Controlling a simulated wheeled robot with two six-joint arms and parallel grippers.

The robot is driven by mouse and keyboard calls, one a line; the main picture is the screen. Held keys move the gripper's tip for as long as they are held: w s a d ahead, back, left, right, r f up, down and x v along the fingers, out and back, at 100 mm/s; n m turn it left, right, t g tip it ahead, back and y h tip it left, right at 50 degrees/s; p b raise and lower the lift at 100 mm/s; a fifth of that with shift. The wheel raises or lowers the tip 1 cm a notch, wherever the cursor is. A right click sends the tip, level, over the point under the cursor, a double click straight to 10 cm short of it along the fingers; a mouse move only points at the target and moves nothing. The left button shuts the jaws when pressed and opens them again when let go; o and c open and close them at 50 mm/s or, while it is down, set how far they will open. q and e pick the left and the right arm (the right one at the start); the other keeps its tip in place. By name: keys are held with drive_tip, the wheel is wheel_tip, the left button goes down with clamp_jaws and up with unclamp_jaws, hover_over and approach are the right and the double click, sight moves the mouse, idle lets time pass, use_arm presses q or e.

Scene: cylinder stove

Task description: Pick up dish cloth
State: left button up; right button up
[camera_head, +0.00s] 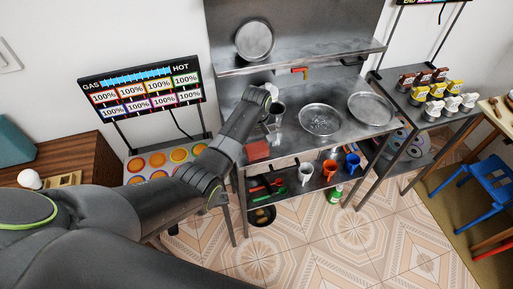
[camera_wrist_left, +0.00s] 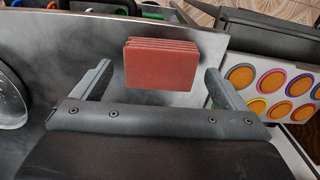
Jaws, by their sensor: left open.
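The dish cloth appears to be the red, folded, stacked block (camera_head: 257,150) on the grey metal counter (camera_head: 295,147), near its front left corner. In the left wrist view the red cloth (camera_wrist_left: 162,64) lies ahead, framed between the two fingers of my left gripper (camera_wrist_left: 158,70). These fingers are open, with nothing held between them. In the head view my left gripper (camera_head: 274,132) is over the counter, just behind and right of the cloth. I cannot tell the exact height gap. My right gripper is not in view.
Two metal pans (camera_head: 320,119) (camera_head: 370,108) stand on the counter to the right. A lower shelf holds a white mug (camera_head: 305,173), an orange mug (camera_head: 329,168) and a blue mug (camera_head: 352,162). A panel with orange discs (camera_head: 160,160) stands left of the counter.

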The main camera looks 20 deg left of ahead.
sight(256, 146)
use_arm(q)
drive_tip(key=shift+f, duration=0.6)
drive_tip(key=c, duration=1)
wheel_tip(256, 146, up, 10)
drive_tip(key=shift+r+b, duration=0.1)
drive_tip(key=shift+b, duration=0.2)
drive_tip(key=shift+c, duration=0.2)
drive_tip(key=o, duration=0.3)
drive_tip(key=shift+c, duration=1.2)
drive_tip(key=shift+a, duration=0.15)
